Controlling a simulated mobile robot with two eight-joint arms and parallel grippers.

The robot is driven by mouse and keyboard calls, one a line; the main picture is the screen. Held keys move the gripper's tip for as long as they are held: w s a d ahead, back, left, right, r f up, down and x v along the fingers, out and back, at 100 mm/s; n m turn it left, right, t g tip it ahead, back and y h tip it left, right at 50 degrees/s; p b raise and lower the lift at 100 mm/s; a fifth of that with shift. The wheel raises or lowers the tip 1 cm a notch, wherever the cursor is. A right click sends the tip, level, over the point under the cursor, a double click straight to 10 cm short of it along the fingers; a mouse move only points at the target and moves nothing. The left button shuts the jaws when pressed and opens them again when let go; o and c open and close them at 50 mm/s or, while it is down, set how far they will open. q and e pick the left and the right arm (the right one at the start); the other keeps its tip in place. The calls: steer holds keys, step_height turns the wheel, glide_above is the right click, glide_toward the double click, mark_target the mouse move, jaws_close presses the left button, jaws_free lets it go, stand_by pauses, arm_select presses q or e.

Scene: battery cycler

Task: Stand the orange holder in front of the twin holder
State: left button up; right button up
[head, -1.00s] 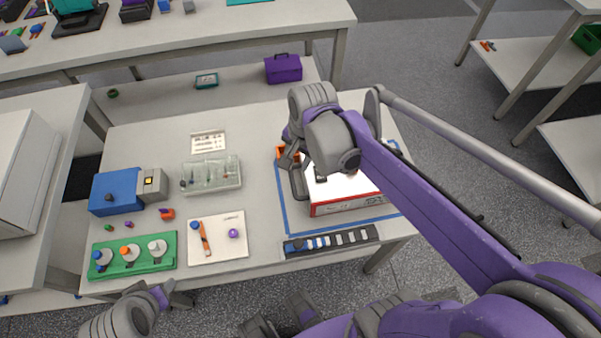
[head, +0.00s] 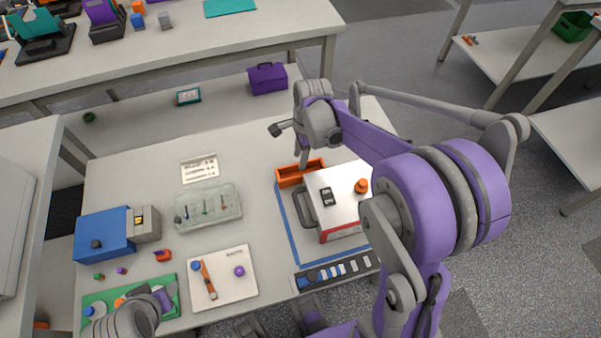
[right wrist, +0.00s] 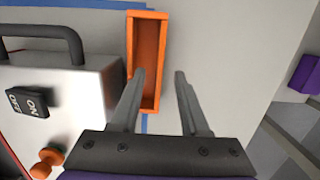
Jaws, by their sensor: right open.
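The orange holder (head: 299,173) is a long, open-topped orange box on the table behind the white-topped box. It also shows in the right wrist view (right wrist: 148,42), with its hollow facing the camera. My right gripper (right wrist: 160,73) is open and empty. I cannot pick out the twin holder.
The white-topped box (head: 343,208) has a handle, a black switch (head: 326,197) and an orange knob (head: 361,186). A blue tape outline (head: 290,232) surrounds it. A clear tray (head: 208,206), a blue box (head: 104,234) and a white board (head: 222,278) stand left.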

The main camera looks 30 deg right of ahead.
mark_target(300, 173)
steer(key=f, duration=0.3)
steer(key=shift+a+f, duration=0.25)
steer(key=shift+f, duration=0.05)
jaws_close()
stand_by(1.2)
